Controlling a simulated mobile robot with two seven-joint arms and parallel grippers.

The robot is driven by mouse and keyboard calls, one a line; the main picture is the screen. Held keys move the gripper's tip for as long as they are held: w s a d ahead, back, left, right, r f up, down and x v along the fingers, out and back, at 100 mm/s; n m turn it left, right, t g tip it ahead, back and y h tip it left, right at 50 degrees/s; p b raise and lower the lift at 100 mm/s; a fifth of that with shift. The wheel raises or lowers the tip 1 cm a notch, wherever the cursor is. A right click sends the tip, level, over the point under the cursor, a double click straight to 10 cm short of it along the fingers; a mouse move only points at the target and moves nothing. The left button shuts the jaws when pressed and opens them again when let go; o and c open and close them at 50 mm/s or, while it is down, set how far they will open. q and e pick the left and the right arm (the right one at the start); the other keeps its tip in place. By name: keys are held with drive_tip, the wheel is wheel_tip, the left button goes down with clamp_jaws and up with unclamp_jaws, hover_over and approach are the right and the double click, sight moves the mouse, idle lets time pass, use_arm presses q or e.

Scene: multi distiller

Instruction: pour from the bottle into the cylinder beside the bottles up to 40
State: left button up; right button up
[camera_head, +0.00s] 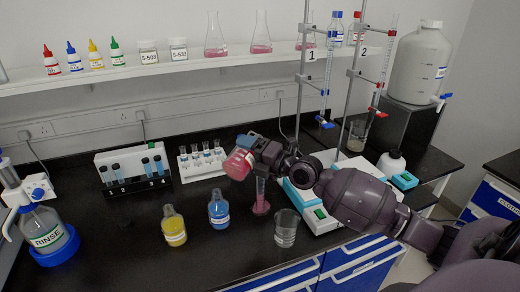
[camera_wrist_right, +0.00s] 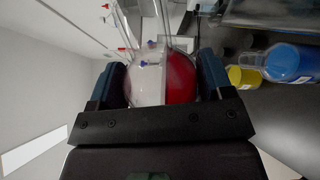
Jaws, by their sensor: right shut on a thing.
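My right gripper (camera_head: 252,150) is shut on a bottle of red liquid (camera_head: 239,164) and holds it tilted above the bench. My left gripper is not in view.
A glass beaker (camera_head: 286,229) stands close to the right of the cylinder. White stirrer plates with stands (camera_head: 310,222) are behind it. The front-left bench is clear.

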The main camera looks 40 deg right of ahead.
drive_tip(key=shift+d+r, duration=0.1)
drive_tip(key=shift+d, duration=0.1)
drive_tip(key=shift+a, duration=0.2)
drive_tip(key=shift+d+m, duration=0.2)
drive_tip(key=shift+m, duration=0.1)
drive_tip(key=shift+a+r, duration=0.15)
drive_tip(key=shift+a, duration=0.05)
drive_tip(key=shift+d, duration=0.2)
drive_tip(key=shift+a+r, duration=0.1)
drive_tip(key=shift+a, duration=0.1)
drive_tip(key=shift+d+m, duration=0.15)
drive_tip(key=shift+m, duration=0.15)
drive_tip(key=shift+r+p, duration=0.1)
drive_tip(key=shift+p, duration=0.2)
